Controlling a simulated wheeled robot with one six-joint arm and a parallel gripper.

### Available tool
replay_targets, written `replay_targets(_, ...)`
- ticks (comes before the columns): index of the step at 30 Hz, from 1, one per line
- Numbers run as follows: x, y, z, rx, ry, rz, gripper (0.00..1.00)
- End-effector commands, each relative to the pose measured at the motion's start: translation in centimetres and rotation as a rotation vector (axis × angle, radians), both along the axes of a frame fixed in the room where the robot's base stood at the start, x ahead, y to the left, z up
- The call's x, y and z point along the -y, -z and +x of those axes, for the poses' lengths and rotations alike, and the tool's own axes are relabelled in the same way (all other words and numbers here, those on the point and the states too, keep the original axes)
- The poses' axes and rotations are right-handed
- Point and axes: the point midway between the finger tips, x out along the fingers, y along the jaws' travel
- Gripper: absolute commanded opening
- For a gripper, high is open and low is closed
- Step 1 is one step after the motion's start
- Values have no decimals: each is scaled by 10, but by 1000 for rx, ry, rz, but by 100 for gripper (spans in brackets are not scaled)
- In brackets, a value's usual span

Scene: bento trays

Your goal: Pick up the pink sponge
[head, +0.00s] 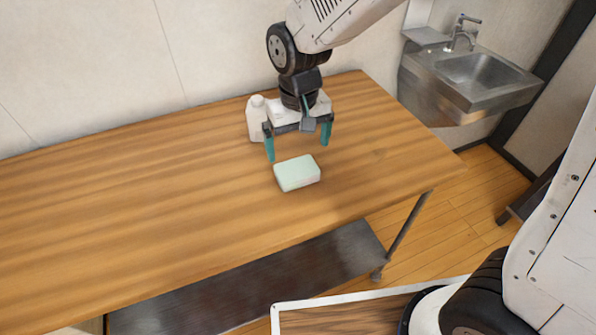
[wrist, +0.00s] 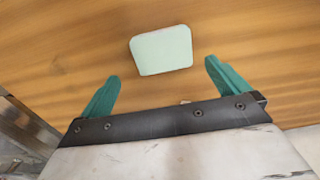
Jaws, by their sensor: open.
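A pale mint-green, block-shaped sponge (head: 297,173) lies flat on the wooden table; I see no pink sponge in either view. In the wrist view the same pale green sponge (wrist: 161,50) sits beyond the fingertips, roughly centred between them. My gripper (head: 298,150) has two teal fingers spread wide, with nothing between them. In the head view it hangs over the table just behind the sponge, pointing down. The fingers also show in the wrist view (wrist: 162,72), apart and not touching the sponge.
A white bottle (head: 256,120) stands on the table (head: 120,210) just behind and left of my gripper. Another white shape behind the gripper is partly hidden. A steel sink (head: 470,75) is at the far right. The table's left side is clear.

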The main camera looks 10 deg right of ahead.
Motion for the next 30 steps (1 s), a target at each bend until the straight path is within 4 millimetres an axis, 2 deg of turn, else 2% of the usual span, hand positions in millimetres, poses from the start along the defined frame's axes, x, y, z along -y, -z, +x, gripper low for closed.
replay_targets(15,-3,67,-1,-5,2,-3,100)
replay_targets(24,-4,72,-1,-3,1,-2,100)
replay_targets(25,-4,72,-1,-4,1,-2,94)
replay_targets(28,-4,72,-1,-4,1,-2,67)
replay_targets(30,-4,72,-1,-4,1,-2,64)
